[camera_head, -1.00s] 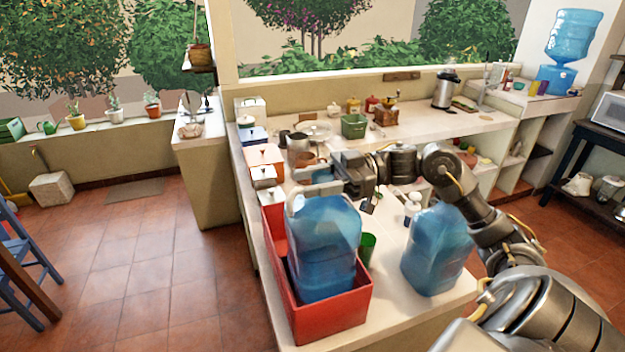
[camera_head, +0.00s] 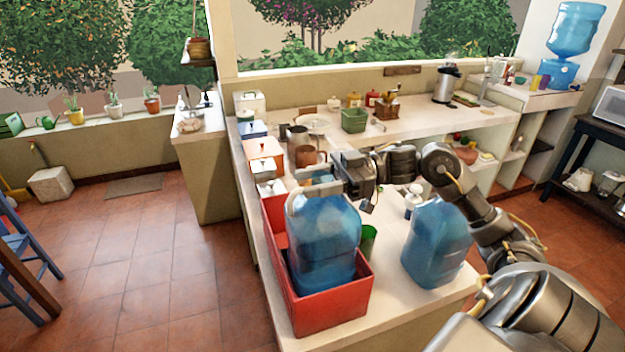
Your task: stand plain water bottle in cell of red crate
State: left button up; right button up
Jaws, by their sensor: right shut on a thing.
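A blue translucent water bottle (camera_head: 325,240) is upright in the front part of the long red crate (camera_head: 330,312) on the near counter. The crate's front wall hides its base, so I cannot tell whether it touches the crate floor. My right gripper (camera_head: 316,188) is shut on this bottle's pale handle at the top. A second blue water bottle (camera_head: 437,243) stands on the counter to the right of the crate, below my right arm. I cannot tell from their surfaces which bottle is the plain one. My left gripper is not in view.
A green cup (camera_head: 368,242) stands close to the crate's right side. A white pump bottle (camera_head: 413,200) is behind the second water bottle. Canisters (camera_head: 264,150), mugs (camera_head: 305,156) and a green basket (camera_head: 354,120) stand farther back. Some counter in front of the second bottle is clear.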

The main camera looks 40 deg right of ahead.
jog(key=b, duration=0.5)
send_near(288, 222)
jog(key=shift+f+x, duration=0.15)
jog(key=shift+x, duration=1)
jog(key=shift+f+x, duration=0.1)
jog(key=shift+x, duration=1)
dwell(0.3)
jog(key=o, duration=1.5)
jog(key=shift+w, duration=0.15)
jog(key=shift+r, duration=0.1)
